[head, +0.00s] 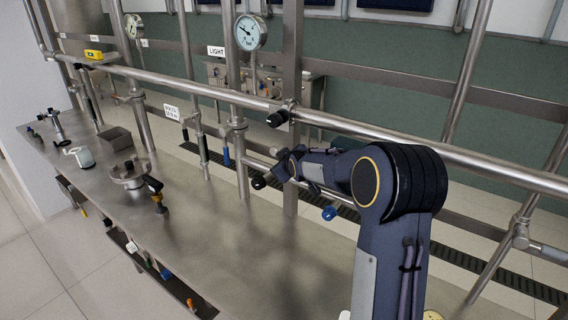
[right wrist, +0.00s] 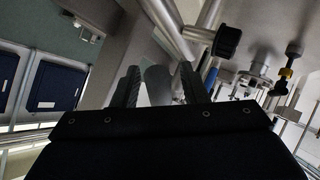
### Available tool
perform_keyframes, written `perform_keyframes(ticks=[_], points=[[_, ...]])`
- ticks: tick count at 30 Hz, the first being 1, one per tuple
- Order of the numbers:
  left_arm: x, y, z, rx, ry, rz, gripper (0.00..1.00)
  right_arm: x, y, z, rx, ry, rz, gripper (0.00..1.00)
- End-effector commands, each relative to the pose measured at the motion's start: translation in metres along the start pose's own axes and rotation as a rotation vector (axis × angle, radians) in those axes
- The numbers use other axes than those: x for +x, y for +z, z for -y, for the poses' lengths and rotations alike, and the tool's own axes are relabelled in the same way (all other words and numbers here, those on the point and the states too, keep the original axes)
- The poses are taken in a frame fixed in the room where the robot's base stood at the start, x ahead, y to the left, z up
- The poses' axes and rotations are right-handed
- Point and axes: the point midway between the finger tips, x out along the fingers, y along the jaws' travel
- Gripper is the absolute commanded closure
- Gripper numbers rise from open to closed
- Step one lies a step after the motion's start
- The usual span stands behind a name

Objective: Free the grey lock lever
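My right arm reaches in from the lower right of the head view. Its right gripper (head: 281,170) is at an upright steel post, below the long horizontal rail. In the right wrist view the fingers of the right gripper (right wrist: 160,80) stand apart. A grey rounded piece (right wrist: 158,88) shows between them, with narrow gaps on both sides. I cannot tell whether this piece is the grey lock lever, and I cannot pick out the lever for certain in the head view. My left gripper is in neither view.
A pressure gauge (head: 250,32) stands behind. The steel table (head: 215,255) holds several fittings at left; its front middle is clear.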

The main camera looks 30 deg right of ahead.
Motion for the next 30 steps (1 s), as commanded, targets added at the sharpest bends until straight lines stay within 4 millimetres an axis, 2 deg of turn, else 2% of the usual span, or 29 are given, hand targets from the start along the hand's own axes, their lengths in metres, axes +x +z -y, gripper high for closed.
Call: perform_keyframes(ticks=[8, 16, 21, 30], points=[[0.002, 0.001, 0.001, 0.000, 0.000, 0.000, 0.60, -0.006, -0.001, 0.000, -0.001, 0.000, -0.002, 0.60], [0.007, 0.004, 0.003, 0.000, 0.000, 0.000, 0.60, -0.051, -0.002, 0.002, -0.001, -0.002, -0.006, 0.60], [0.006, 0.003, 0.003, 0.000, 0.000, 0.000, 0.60, -0.070, -0.002, 0.001, -0.003, -0.001, -0.004, 0.60], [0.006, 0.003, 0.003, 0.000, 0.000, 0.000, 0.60, -0.078, 0.000, 0.000, 0.001, 0.000, 0.000, 0.60]])
